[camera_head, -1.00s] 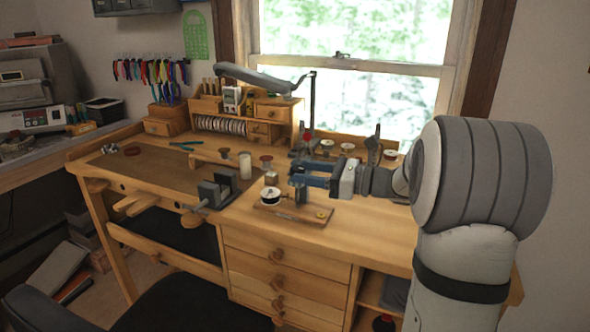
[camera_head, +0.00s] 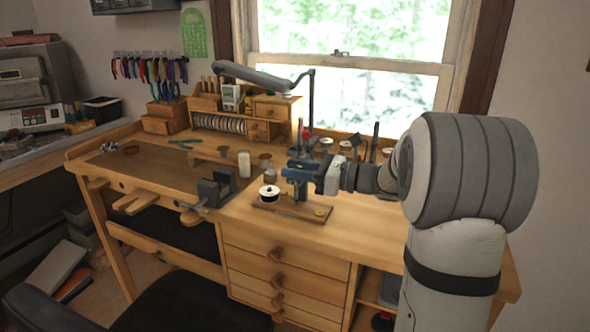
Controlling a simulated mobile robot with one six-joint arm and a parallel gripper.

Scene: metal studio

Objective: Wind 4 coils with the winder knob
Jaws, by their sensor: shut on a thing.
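The winder is a flat wooden board (camera_head: 265,210) near the front of the workbench, right of the grey vise. A white spool with a dark top (camera_head: 269,192) stands at its left end, and a small brass-coloured piece (camera_head: 319,212) sits at its right end. My gripper (camera_head: 296,178), with blue fingers, reaches in from the right over the middle of the board. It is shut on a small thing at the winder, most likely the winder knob. The fingers hide the knob, and I cannot make out the wire or any coils.
A grey vise (camera_head: 216,190) stands left of the winder on the workbench. A white candle-like cylinder (camera_head: 244,164) and small jars stand behind it. Several spools and a lamp (camera_head: 257,78) are at the back. The bench top right of the winder is clear.

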